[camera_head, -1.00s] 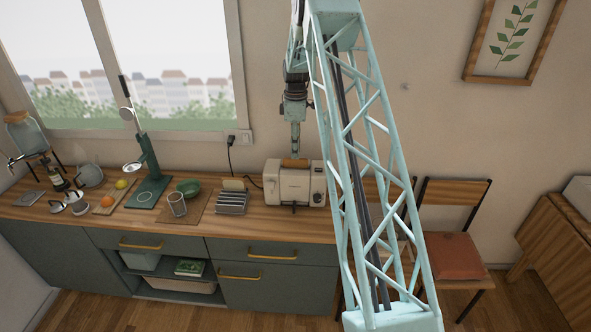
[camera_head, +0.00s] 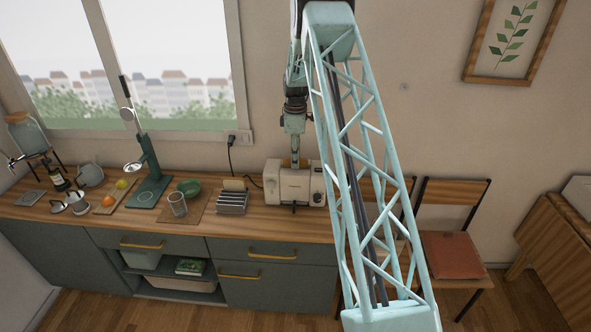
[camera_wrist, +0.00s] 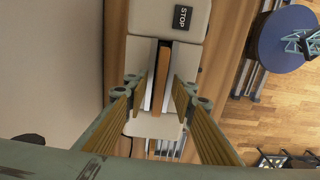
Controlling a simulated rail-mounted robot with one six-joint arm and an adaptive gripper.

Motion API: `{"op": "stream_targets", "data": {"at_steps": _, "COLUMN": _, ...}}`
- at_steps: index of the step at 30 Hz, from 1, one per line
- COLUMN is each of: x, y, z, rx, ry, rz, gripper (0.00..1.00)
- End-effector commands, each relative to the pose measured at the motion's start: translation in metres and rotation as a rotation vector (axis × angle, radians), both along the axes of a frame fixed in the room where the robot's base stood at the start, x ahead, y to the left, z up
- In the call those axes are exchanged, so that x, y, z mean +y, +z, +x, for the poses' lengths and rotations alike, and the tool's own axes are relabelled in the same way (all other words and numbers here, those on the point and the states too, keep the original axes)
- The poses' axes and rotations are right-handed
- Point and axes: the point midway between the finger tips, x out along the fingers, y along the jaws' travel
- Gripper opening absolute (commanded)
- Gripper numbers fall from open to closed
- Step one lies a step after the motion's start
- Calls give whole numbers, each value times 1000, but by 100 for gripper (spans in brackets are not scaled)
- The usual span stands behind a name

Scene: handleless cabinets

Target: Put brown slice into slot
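The cream toaster (camera_head: 289,187) stands on the wooden counter below my gripper (camera_head: 295,163). In the wrist view, the toaster (camera_wrist: 153,22) lies under my gripper (camera_wrist: 160,88), with a dark "STOP" label on its top. The brown slice (camera_wrist: 162,68) sits edge-up in the toaster's long slot (camera_wrist: 153,62), between the slot's pale metal sides. My gripper's two fingers are spread on either side of the slice, with a visible gap to it. How deep the slice sits is hard to tell. In the head view, the slice is hidden.
A metal rack (camera_head: 232,202) with a lighter slice (camera_head: 234,184) stands left of the toaster. A glass (camera_head: 177,204) and a green bowl (camera_head: 189,187) are further left. The wall is close behind the toaster. Chairs (camera_head: 452,250) stand to the right.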

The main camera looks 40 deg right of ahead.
Motion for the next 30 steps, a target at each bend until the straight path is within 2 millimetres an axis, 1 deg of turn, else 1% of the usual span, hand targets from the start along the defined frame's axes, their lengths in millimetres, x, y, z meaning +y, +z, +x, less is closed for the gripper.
{"op": "stream_targets", "data": {"at_steps": 7, "x": 0, "y": 0, "z": 0, "rx": 0, "ry": 0, "rz": 0, "gripper": 24}}
{"op": "stream_targets", "data": {"at_steps": 15, "x": 0, "y": 0, "z": 0, "rx": 0, "ry": 0, "rz": 0, "gripper": 0}}
{"op": "stream_targets", "data": {"at_steps": 25, "x": 0, "y": 1, "z": 0, "rx": 0, "ry": 0, "rz": 0, "gripper": 0}}
{"op": "stream_targets", "data": {"at_steps": 30, "x": 0, "y": 7, "z": 0, "rx": 0, "ry": 0, "rz": 0, "gripper": 0}}
